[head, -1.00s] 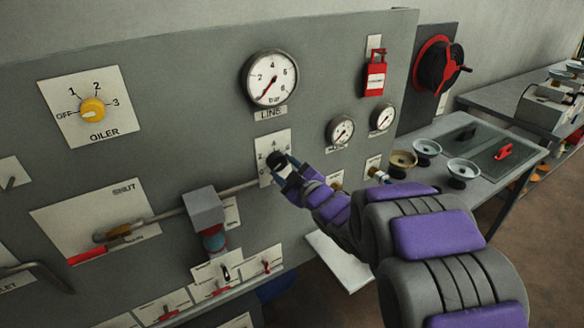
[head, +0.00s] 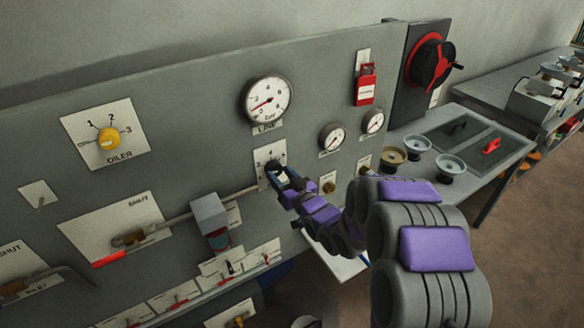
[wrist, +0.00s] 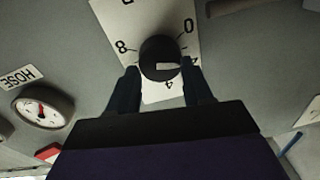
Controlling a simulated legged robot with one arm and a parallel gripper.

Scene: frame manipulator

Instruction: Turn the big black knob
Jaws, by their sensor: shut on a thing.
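The big black knob (wrist: 160,57) sits on a white numbered dial plate (wrist: 132,22) and fills the middle of the wrist view. A white mark shows on its face. My gripper (wrist: 163,82) has one finger on each side of the knob and is shut on it. In the head view, my gripper (head: 281,174) reaches the same plate (head: 268,156) below the LINE gauge (head: 267,101). The knob is mostly hidden there by the fingers.
Small gauges (head: 332,136) and a red lock (head: 366,85) are to the right on the grey panel. A grey box on a rod (head: 209,212) is at lower left. A yellow OILER knob (head: 109,139) is further left. A table with bowls (head: 452,165) stands at right.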

